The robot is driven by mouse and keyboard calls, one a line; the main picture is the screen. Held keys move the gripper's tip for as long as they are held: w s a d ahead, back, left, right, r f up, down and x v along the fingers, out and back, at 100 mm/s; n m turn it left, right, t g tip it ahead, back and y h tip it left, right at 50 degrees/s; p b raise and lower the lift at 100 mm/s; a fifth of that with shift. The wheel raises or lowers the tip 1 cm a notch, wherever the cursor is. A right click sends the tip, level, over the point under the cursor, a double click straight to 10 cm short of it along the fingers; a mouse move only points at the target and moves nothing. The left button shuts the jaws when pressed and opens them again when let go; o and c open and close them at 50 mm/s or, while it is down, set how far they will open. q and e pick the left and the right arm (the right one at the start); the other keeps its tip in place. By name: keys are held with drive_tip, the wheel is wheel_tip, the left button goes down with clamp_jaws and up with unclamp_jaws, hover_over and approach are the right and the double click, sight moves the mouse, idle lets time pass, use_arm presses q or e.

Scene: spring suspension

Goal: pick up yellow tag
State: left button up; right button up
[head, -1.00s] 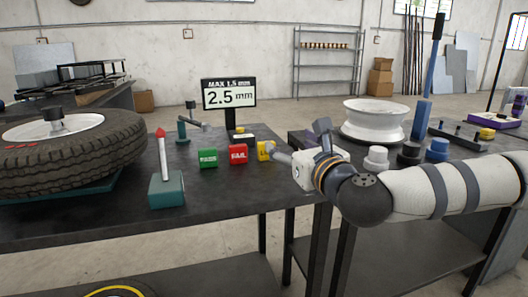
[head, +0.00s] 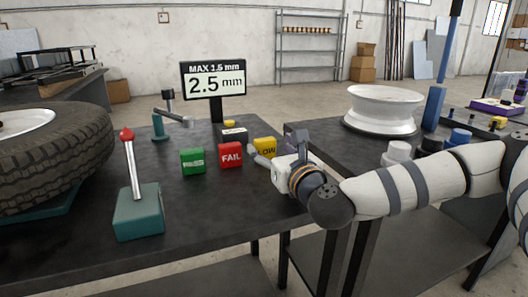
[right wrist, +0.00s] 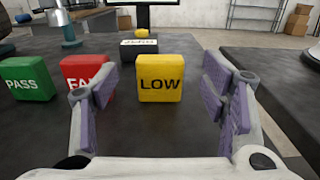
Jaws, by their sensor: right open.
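The yellow tag (head: 265,147), a block marked LOW, stands upright on the dark table in the head view, partly behind my right gripper. In the right wrist view the yellow tag (right wrist: 161,79) stands ahead, in line with the gap between the fingers. My right gripper (right wrist: 165,95) is open and empty, its purple pads on either side of the gap. In the head view my right gripper (head: 262,154) reaches in from the right, low over the table. My left gripper is out of view.
A red FAIL block (head: 230,155) stands just left of the yellow tag, and a green block (head: 193,161) further left. A white-labelled block (head: 234,134) and the 2.5 mm display (head: 214,84) are behind. A teal lever base (head: 139,212) and a tire (head: 70,150) are at left.

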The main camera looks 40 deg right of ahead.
sight(267, 142)
drive_tip(key=x, duration=0.4)
drive_tip(key=shift+w, duration=0.4)
drive_tip(key=shift+d+r, duration=0.1)
drive_tip(key=c, duration=1.2)
drive_tip(key=shift+o, duration=0.2)
